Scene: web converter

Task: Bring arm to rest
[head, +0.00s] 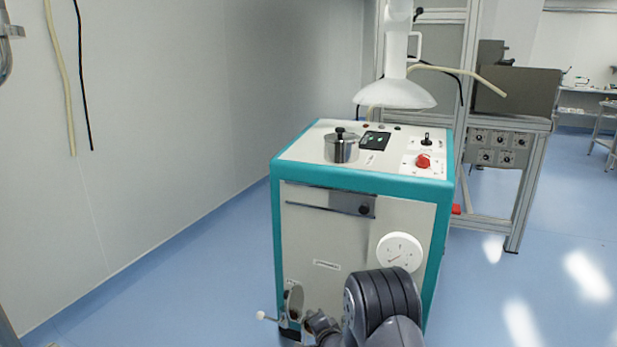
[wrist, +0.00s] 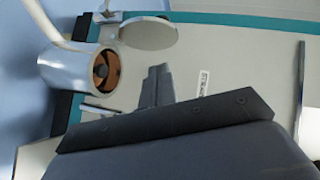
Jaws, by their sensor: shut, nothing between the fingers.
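My gripper (wrist: 158,72) shows in the wrist view as two dark fingers held together, with nothing between them. It points toward the pale front panel of the machine cabinet (head: 325,235). A metal cylinder with a brown inside (wrist: 100,70) is to the left of the fingers in that view, and a round metal disc (wrist: 150,33) is above them. Both appear apart from the fingers. In the head view my arm reaches in at the bottom, in front of the cabinet's lower front.
A metal pot (head: 341,149) and a red knob (head: 423,161) are on the cabinet top, under a white hood (head: 395,93). A white dial (head: 399,252) and a lever with a white knob (head: 262,315) are on the front. Blue floor (head: 200,270) is clear on the left.

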